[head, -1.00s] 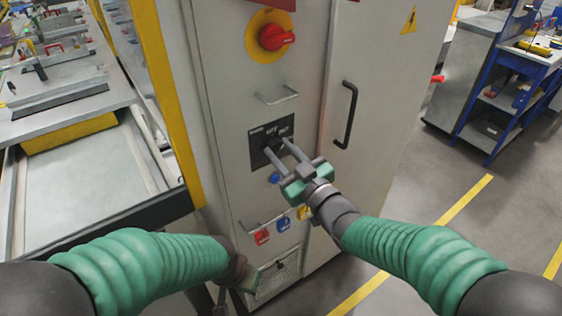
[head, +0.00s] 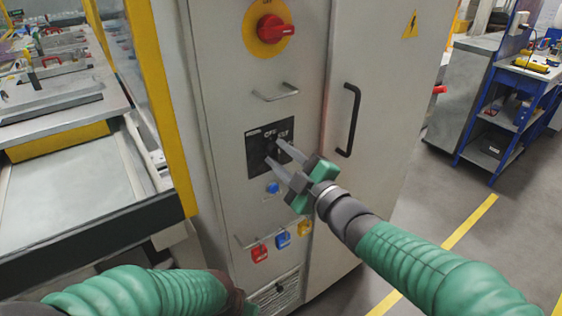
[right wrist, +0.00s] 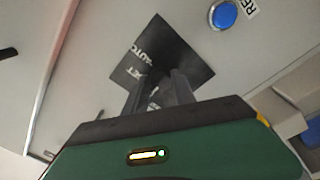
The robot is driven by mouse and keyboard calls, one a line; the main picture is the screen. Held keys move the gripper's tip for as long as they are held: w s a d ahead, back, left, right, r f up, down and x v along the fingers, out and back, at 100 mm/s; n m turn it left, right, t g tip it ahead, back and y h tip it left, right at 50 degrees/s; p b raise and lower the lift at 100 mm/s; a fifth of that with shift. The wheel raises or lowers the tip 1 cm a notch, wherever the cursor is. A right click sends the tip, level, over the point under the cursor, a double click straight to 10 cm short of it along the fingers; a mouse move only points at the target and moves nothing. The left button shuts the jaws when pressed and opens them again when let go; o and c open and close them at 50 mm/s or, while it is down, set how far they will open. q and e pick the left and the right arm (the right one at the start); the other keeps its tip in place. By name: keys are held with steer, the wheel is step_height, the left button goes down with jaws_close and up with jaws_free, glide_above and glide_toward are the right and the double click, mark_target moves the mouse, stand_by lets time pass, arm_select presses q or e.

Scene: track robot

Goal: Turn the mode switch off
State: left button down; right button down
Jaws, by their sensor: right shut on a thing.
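The mode switch sits on a black plate (head: 256,160) with white lettering on the front of the grey cabinet. Its dark knob is mostly hidden by my fingers; part of it shows between them in the right wrist view (right wrist: 158,92). My right gripper (head: 275,152) reaches in from the lower right and is shut on the knob, with one finger on each side. In the right wrist view the black plate (right wrist: 182,52) lies just beyond the fingertips. My left arm is low at the bottom edge; its gripper is almost wholly cut off there.
A red rotary switch on a yellow disc (head: 268,29) is above the plate. A blue button (head: 272,188) is below it, then red, blue and yellow tags (head: 282,240) on a rail. A black door handle (head: 349,119) stands to the right. A blue cart (head: 510,100) is at the right.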

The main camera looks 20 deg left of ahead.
steer(key=shift+a+f, duration=0.1)
steer(key=shift+f, duration=0.3)
steer(key=shift+s, duration=0.1)
steer(key=c, duration=1.4)
jaws_free()
steer(key=o, duration=0.3)
steer(key=shift+r, duration=0.2)
steer(key=p+v, duration=0.1)
steer(key=v, duration=1.6)
steer(key=shift+f+p, duration=0.1)
steer(key=shift+p, duration=0.25)
